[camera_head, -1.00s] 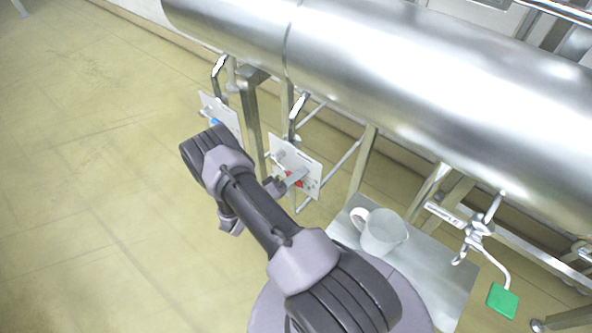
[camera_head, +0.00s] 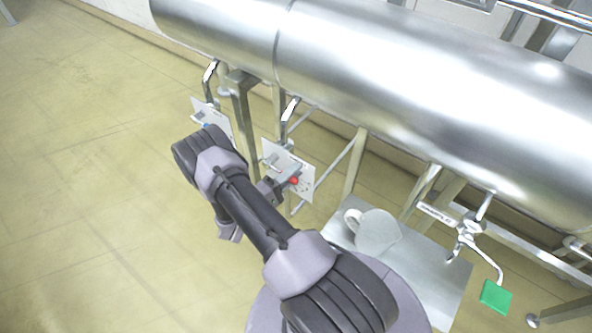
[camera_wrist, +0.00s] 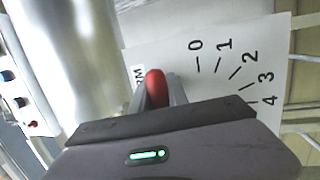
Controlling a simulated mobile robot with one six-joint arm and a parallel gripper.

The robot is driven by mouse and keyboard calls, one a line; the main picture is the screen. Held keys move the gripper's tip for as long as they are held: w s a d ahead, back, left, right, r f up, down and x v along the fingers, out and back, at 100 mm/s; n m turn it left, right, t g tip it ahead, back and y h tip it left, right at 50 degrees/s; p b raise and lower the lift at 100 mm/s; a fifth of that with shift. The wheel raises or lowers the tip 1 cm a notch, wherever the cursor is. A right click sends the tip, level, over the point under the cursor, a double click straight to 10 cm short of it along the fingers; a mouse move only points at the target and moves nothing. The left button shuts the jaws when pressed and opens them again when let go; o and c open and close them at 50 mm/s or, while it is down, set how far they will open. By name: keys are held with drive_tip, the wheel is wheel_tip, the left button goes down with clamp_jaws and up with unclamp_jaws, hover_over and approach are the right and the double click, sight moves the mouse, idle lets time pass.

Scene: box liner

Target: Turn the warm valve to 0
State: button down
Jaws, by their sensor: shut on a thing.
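The warm valve has a red handle (camera_head: 294,181) on a white panel (camera_head: 304,192) below the large steel pipe. In the wrist view the red handle (camera_wrist: 155,86) sits between the two grey fingers of my gripper (camera_wrist: 158,92), which is shut on it. In the head view my gripper (camera_head: 284,180) is at the panel front, partly hiding the valve. The dial (camera_wrist: 222,75) shows marks 0 to 4 to the right of the handle, and a partly hidden label lies close to the handle. The handle's exact pointing is hard to tell.
A second white panel (camera_head: 224,124) with a blue valve (camera_head: 206,126) stands to the left, partly behind my arm. A white mug (camera_head: 377,232) is on a metal table (camera_head: 438,270) at the right. The floor at left is clear.

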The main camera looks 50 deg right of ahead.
drive_tip(key=c, duration=1.3)
unclamp_jaws()
drive_tip(key=p+v, duration=0.1)
drive_tip(key=v, duration=1.6)
drive_tip(key=shift+a+p, duration=0.2)
drive_tip(key=shift+p, duration=0.15)
drive_tip(key=shift+f, duration=0.1)
